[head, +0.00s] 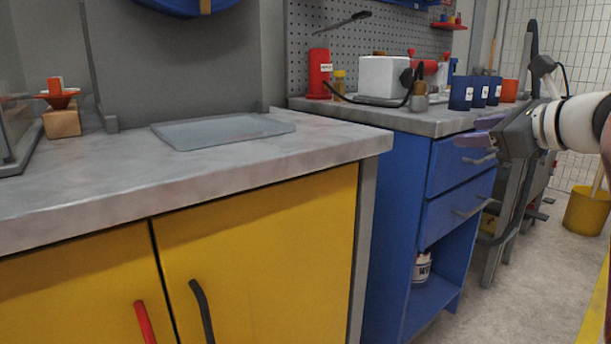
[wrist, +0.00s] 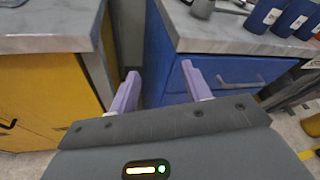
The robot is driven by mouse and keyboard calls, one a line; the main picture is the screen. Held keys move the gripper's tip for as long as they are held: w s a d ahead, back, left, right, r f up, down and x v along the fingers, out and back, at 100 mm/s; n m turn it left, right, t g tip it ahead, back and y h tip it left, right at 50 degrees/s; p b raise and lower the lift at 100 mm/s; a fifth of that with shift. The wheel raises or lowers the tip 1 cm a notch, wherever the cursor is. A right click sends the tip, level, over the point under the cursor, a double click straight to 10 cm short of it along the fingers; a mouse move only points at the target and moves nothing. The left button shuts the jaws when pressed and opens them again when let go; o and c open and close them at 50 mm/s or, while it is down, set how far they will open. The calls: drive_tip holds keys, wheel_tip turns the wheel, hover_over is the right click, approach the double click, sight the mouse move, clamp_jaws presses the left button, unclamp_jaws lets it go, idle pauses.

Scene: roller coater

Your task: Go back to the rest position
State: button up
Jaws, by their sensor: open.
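My gripper (head: 484,131) is at the right of the head view, held in the air in front of the blue drawer cabinet (head: 400,200). In the wrist view its two purple fingers (wrist: 160,88) are apart, with nothing between them. Beyond the fingers are the gap between the two workbenches and the blue cabinet front (wrist: 225,80). My gripper appears clear of the cabinet and the worktops.
A grey worktop (head: 90,180) over yellow doors (head: 260,255) fills the left, with a flat grey plate (head: 222,131) on it. The blue cabinet's top holds a white box (head: 382,77), a red container (head: 319,72) and dark blue cups (head: 461,93). A yellow bucket (head: 586,212) stands at right.

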drive_tip(key=s+a+f+n+g+h+p, duration=0.3)
drive_tip(key=s+a+f+n+g+p, duration=0.25)
drive_tip(key=s+a+f+n, duration=0.75)
drive_tip(key=s+a+f+n+g+h+p, duration=0.1)
drive_tip(key=s+f+n+g+h+p, duration=0.1)
drive_tip(key=s+f+n, duration=0.8)
drive_tip(key=s+n+h, duration=0.1)
drive_tip(key=n, duration=0.2)
drive_tip(key=shift+a+f, duration=0.15)
